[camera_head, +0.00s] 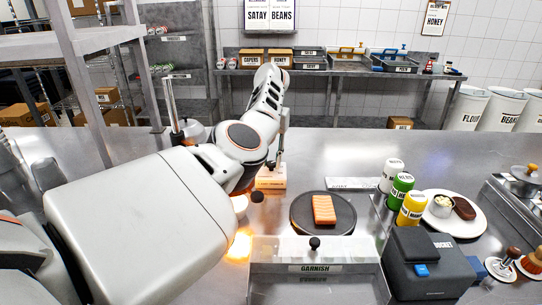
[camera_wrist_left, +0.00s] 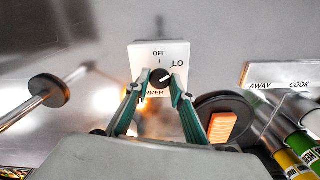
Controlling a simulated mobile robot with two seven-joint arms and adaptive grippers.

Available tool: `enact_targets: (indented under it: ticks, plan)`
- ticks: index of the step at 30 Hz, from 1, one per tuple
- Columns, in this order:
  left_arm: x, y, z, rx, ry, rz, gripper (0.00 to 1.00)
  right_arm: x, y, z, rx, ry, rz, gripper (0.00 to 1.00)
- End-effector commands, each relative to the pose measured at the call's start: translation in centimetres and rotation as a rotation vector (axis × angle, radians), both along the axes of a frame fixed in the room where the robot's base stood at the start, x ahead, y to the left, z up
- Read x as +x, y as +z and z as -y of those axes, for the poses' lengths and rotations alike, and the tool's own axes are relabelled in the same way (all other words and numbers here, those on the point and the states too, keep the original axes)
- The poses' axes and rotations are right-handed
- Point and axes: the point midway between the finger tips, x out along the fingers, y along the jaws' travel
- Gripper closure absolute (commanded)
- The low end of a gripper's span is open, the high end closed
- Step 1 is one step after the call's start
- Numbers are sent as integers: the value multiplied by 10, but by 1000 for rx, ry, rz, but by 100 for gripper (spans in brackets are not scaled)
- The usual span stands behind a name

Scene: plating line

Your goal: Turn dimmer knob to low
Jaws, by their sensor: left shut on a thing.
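The dimmer knob (camera_wrist_left: 160,77) is a small black knob on a white dimmer box (camera_wrist_left: 140,55), marked OFF at the top and LO at the upper right. Its white pointer line seems to slant up and right, towards LO. My left gripper (camera_wrist_left: 159,90) is shut on the knob, a green-lined finger on each side; the fingers partly cover the DIMMER label. In the head view my left gripper (camera_head: 277,160) reaches down to the dimmer box (camera_head: 270,181), and the knob is hard to make out there. My right gripper is not in view.
Right of the box, a dark round plate (camera_head: 343,222) holds an orange block (camera_head: 323,209). A warm glow (camera_head: 240,245) lies on the steel counter. Squeeze bottles (camera_head: 402,190), a white plate (camera_head: 440,225), a docket printer (camera_head: 425,262) and a garnish tray (camera_head: 315,268) stand further right and in front.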

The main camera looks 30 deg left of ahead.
Motion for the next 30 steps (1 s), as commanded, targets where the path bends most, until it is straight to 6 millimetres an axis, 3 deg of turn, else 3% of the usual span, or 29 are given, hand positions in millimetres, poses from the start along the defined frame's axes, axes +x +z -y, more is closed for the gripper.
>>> enact_targets:
  ticks: [14, 15, 16, 30]
  plan:
    - [0, -1, 0, -1, -13, -2, 98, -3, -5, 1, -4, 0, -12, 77]
    - [0, -1, 0, -1, -13, -2, 69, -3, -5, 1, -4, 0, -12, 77]
    - [0, -1, 0, -1, -13, -2, 62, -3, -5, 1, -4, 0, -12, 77]
    - [0, 8, 0, 1, -12, 1, 60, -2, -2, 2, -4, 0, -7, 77]
